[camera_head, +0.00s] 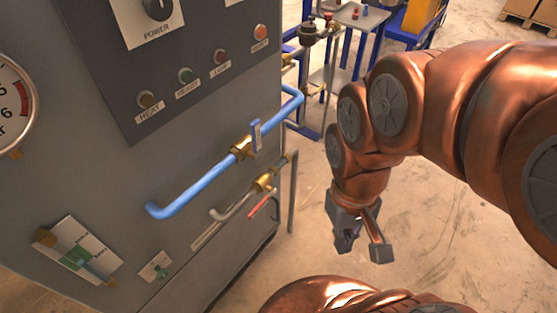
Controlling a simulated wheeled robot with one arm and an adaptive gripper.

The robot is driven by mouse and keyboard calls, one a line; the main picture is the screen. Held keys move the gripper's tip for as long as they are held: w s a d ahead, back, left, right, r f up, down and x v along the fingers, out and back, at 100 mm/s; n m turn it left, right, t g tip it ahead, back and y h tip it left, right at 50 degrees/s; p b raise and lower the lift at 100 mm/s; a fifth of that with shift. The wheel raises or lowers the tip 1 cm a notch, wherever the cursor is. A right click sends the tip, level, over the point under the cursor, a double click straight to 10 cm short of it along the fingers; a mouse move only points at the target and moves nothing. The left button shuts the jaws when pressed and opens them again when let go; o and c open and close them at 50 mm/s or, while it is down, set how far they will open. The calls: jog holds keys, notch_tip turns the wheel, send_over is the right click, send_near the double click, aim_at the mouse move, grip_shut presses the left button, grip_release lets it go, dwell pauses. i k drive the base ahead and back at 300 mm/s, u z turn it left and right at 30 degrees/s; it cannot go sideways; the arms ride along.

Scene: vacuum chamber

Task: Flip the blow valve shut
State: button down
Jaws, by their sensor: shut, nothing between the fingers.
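Two pipe valves sit on the grey cabinet's side. The upper brass valve (241,148) is on a blue pipe (200,187), and its blue-grey lever (256,136) stands upright, at an angle to the pipe. The lower brass valve (264,182) is on a thinner grey pipe, and a red lever (261,206) lies slanted below it, roughly along the pipe. No readable label tells which is the blow valve. My gripper (362,247) hangs fingers down to the right of both valves, apart from them, shut and empty.
The cabinet panel (200,62) carries several labelled buttons and a power knob (158,8). A gauge (12,105) is at the left. A small bench (355,14) with blue legs stands behind. The floor (310,235) between cabinet and gripper is clear.

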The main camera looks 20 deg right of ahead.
aim_at(259, 207)
jog(key=k, duration=1.35)
jog(key=u, duration=0.7)
jog(key=i, duration=0.85)
jog(key=u, duration=0.15)
